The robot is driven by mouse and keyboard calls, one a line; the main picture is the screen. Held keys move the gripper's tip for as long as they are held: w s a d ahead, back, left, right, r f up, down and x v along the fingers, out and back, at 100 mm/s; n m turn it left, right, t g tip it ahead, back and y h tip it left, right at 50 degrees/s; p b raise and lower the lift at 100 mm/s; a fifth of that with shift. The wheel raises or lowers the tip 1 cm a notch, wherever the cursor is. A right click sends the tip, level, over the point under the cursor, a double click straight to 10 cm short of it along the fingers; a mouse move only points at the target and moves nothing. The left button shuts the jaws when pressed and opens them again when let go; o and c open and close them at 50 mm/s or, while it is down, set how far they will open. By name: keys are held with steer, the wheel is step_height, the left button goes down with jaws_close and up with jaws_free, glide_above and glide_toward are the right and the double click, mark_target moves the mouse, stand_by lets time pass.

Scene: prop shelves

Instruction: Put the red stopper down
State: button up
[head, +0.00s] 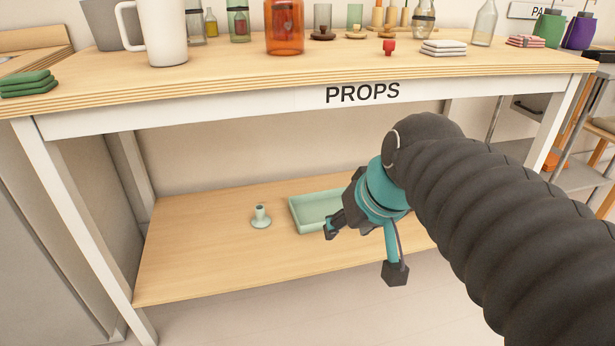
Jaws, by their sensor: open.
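The red stopper (389,47) stands on the upper wooden tabletop, behind the PROPS label and left of a stack of white cloths. Nothing holds it. My gripper (362,252) is open, with its fingers spread, in front of the lower shelf and well below the stopper. I see nothing between its fingers. My arm and gripper hide part of the lower shelf and the right part of the green tray.
The tabletop (230,82) holds a white pitcher (165,35), an amber jar (285,30), white cloths (443,48) and several bottles. The lower shelf (190,255) holds a pale green tray (297,215) and a small candle-holder-like piece (261,219). Its left part is clear.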

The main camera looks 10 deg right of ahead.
steer(key=s+f+h, duration=0.1)
steer(key=s+f, duration=0.5)
steer(key=f, duration=0.1)
